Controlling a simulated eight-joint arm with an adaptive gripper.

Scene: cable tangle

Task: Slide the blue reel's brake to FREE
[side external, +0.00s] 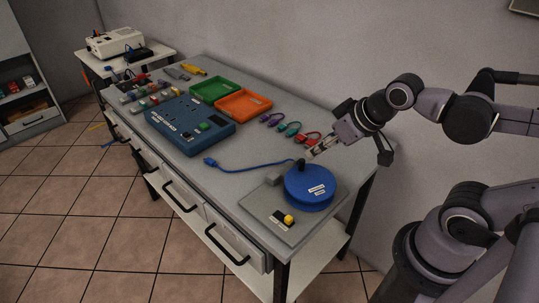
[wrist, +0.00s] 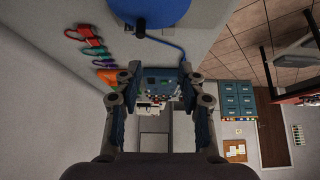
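The blue reel (side external: 310,188) sits on a grey base plate (side external: 262,208) at the near right end of the bench. A yellow knob (side external: 289,218) sits on a small dark slider at the plate's front, at the right end of the dark part; its markings are too small to read. My gripper (side external: 312,153) is above the bench, behind the reel, and touches neither reel nor knob. In the wrist view my gripper (wrist: 157,84) has its fingers apart with nothing between them. Part of the reel (wrist: 160,12) shows at that view's top edge; the knob is not visible there.
A blue cable (side external: 245,163) runs left from the reel to a plug. A blue box (side external: 190,125), a green tray (side external: 216,90) and an orange tray (side external: 243,104) stand farther along. Coloured clips (side external: 289,130) lie near the wall.

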